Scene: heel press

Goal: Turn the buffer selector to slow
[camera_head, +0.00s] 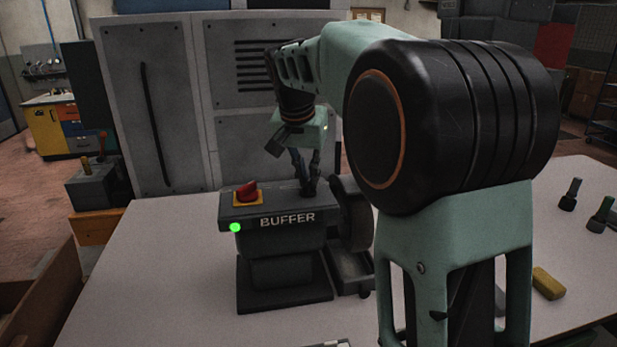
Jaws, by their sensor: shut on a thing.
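The buffer (287,240) is a dark bench machine with the word BUFFER on its front, standing on the pale table. My gripper (308,188) points down at the right part of its top panel. Its fingers are shut on a small dark part there, which I take for the buffer selector. The fingers mostly hide it, and its setting cannot be read. A red knob (247,189) on a yellow plate sits on the left of the same panel, apart from my gripper. A green light (235,227) glows on the front left.
The buffer's dark wheel (354,213) is right of my gripper. My arm covers much of the right side. A grey cabinet (155,100) stands behind. The table's left front is clear.

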